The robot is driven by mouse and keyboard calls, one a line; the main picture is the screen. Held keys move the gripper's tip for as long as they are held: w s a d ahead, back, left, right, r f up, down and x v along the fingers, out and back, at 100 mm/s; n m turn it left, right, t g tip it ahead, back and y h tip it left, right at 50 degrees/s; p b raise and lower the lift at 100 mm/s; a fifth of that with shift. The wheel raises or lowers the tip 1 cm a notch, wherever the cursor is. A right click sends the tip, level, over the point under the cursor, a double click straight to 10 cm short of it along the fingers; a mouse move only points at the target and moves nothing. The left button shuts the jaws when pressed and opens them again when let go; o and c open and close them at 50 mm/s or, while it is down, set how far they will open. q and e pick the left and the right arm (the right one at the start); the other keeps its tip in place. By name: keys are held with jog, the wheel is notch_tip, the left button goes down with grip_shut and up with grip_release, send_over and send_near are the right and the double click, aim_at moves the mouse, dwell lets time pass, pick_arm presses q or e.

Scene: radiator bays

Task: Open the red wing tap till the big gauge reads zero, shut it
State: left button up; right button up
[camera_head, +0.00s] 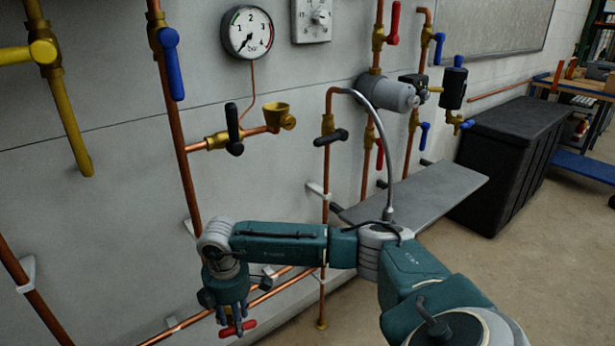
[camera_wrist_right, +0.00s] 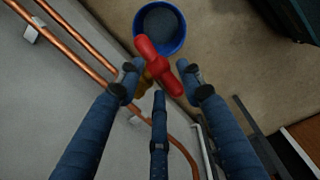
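The red wing tap (camera_head: 238,328) sits low at the wall, under my right gripper (camera_head: 234,312). In the right wrist view the red wing tap (camera_wrist_right: 158,66) stands diagonally between the fingers of my right gripper (camera_wrist_right: 160,82). The fingers are spread apart, with gaps showing beside the red wing. A brass body shows partly behind it. The big gauge (camera_head: 248,32) hangs on the wall at top centre-left. Its needle points down and to the left, near the low end of the scale. My left gripper is not in view.
A blue bucket (camera_wrist_right: 160,27) stands on the floor beyond the red tap. Copper pipes (camera_head: 326,210) with blue, black and red lever valves run along the wall. A grey shelf (camera_head: 425,195) and a black crate (camera_head: 510,150) stand to the right. Open floor lies at the lower right.

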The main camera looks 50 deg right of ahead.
notch_tip(320, 180, up, 9)
jog(key=p, duration=0.1)
jog(key=a+r+n+y+p, duration=0.3)
jog(key=a+y+p, duration=0.5)
jog(key=a, duration=1.2)
jog(key=w+a+r+m+t+y+p, duration=0.1)
jog(key=w+a+m+t+y+p, duration=0.25)
jog(key=w+t+y+p, duration=0.25)
jog(key=s+d+f+m+t+h+p, duration=0.2)
jog(key=s+d+f+m+h+p, duration=0.15)
jog(key=d+f+h, duration=0.35)
jog(key=s+d+f+m+t+h+p, duration=0.25)
jog(key=d+f+m+p, duration=0.2)
jog(key=f, duration=0.45)
jog(key=s+d+f+g+h+p, duration=0.1)
jog(key=s+f, duration=0.3)
jog(key=s, duration=0.5)
jog(key=s+d+f+m+g+h+p, duration=0.1)
jog(key=s+d+f+g, duration=0.1)
jog(key=s+f, duration=0.3)
jog(key=s+d+f+m+g+h+p, duration=0.1)
jog(key=s+f+g+h+p, duration=0.1)
jog(key=s, duration=1.2)
notch_tip(320, 180, down, 2)
jog(key=shift+d+f+g, duration=0.2)
jog(key=shift+d+g, duration=0.2)
jog(key=shift+g, duration=0.35)
